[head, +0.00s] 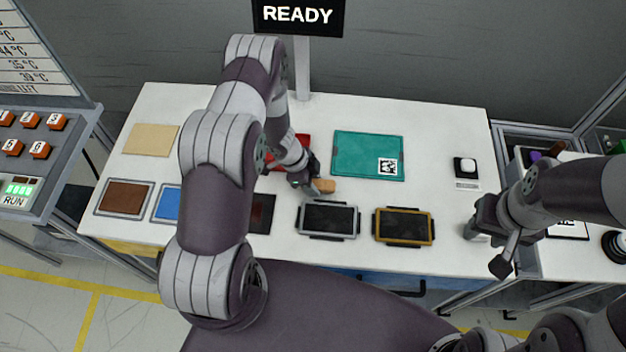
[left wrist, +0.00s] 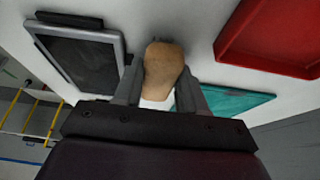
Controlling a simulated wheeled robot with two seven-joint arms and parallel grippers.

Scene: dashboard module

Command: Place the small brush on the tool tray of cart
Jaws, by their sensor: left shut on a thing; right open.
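My left gripper (head: 308,181) is over the middle of the white table, shut on a tan wooden piece, seemingly the small brush (head: 325,185). My right gripper (head: 488,248) is open and empty at the table's right edge, beside the cart. The cart's tray (head: 520,131) shows at the right, partly hidden by my right arm, with a purple item and other small things in it.
A teal mat (head: 350,155) with a printed code lies right of the left gripper. A red tray (head: 304,141) is partly behind my left arm. A grey-framed panel (head: 328,219) and yellow-framed panel (head: 404,227) lie in front.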

